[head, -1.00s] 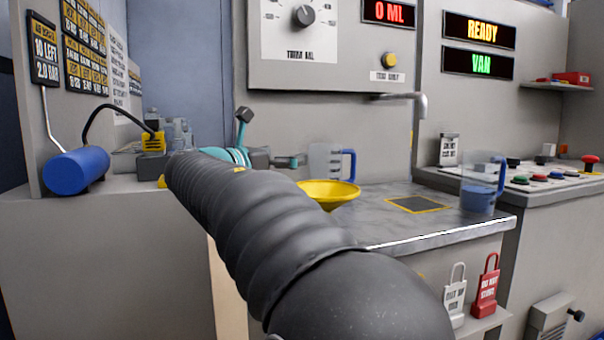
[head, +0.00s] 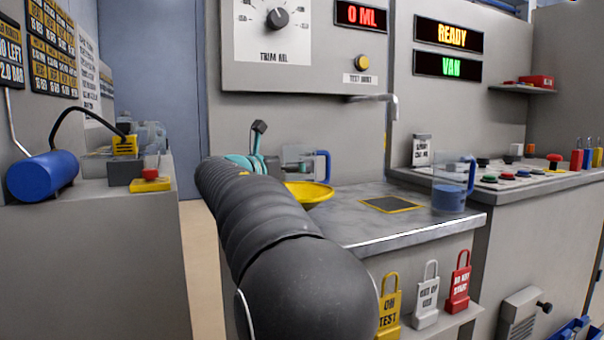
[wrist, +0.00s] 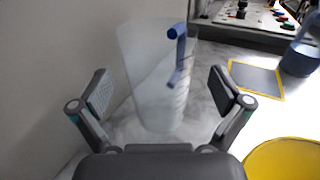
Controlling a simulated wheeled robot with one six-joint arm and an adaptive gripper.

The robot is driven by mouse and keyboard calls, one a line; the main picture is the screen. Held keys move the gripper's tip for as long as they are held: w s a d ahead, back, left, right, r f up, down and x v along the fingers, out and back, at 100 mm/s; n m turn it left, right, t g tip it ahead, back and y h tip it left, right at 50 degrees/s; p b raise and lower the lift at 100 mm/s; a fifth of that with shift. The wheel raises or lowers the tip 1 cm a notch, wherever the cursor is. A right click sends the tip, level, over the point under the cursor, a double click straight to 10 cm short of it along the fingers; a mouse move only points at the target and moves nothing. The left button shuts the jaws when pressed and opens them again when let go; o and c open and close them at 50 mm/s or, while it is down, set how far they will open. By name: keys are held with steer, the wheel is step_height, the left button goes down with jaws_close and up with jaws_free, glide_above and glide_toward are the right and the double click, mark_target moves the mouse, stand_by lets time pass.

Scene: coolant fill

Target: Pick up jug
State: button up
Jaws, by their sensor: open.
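A clear jug (wrist: 150,80) with a blue handle (wrist: 180,55) stands on the worktop against the back wall and looks empty. My gripper (wrist: 165,92) is open, and the jug shows between its two spread fingers in the wrist view. The jug seems a little beyond the fingertips, with no clear contact. In the head view this jug (head: 298,158) is partly hidden by my arm and gripper, and its blue handle points right. A second jug (head: 447,200) with blue liquid and a blue handle stands near the worktop's right end.
A yellow funnel (head: 312,192) is close to the right of my gripper. A square pad with a yellow border (head: 390,204) lies on the worktop (head: 375,235). A spout (head: 392,102) juts from the wall panel above.

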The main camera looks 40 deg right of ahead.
steer(key=x, duration=0.4)
steer(key=shift+w, duration=0.1)
steer(key=shift+a, duration=0.1)
steer(key=c, duration=1.1)
steer(key=shift+r, duration=0.1)
